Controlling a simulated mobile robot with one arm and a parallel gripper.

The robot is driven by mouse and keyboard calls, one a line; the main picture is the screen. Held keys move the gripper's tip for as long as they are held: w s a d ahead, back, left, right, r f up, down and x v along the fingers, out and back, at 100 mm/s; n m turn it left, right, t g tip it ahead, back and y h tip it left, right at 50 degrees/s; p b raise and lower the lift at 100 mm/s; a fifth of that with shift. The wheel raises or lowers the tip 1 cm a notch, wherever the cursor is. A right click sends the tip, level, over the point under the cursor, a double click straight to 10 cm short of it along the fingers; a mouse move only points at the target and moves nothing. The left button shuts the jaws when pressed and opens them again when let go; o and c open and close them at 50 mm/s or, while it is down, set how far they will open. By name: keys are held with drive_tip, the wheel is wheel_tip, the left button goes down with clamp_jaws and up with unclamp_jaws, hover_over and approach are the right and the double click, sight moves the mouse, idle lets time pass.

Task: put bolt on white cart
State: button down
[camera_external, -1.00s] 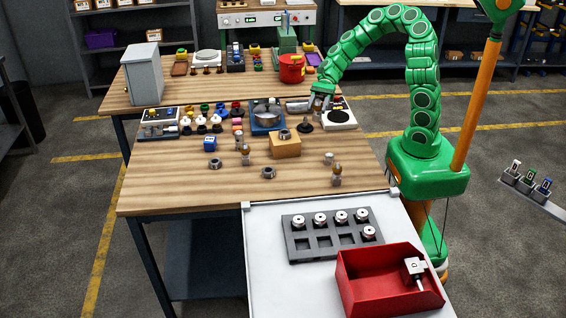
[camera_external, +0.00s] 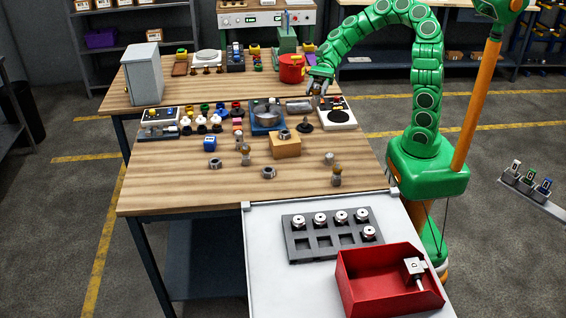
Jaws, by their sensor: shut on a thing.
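My gripper (camera_external: 318,94) is at the back right of the wooden workbench, a little above the top beside the white-and-black device. It is shut on a small grey metal thing, which looks like the bolt; its shape is mostly hidden by the fingers. The white cart (camera_external: 264,270) stands at the front, against the near edge of the bench and well away from my gripper.
On the cart are a dark grey tray (camera_external: 324,254) with several round silver parts and a red bin (camera_external: 365,296) holding a pale part. The cart's left strip is bare. Nuts, small fittings and a cardboard-coloured block (camera_external: 286,148) stand on the bench.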

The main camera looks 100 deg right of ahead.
drive_tip(key=shift+w+a+f, duration=0.15)
drive_tip(key=shift+w+a, duration=0.1)
drive_tip(key=shift+w, duration=0.5)
drive_tip(key=w+a+f+n+g, duration=0.2)
drive_tip(key=w+a, duration=1.8)
drive_tip(key=w+a+n+g+y, duration=0.1)
drive_tip(key=w+a+n+g, duration=0.2)
drive_tip(key=a, duration=1.9)
drive_tip(key=n+g, duration=0.3)
drive_tip(key=g, duration=0.1)
hover_over(321, 300)
drive_tip(key=shift+f, duration=6.3)
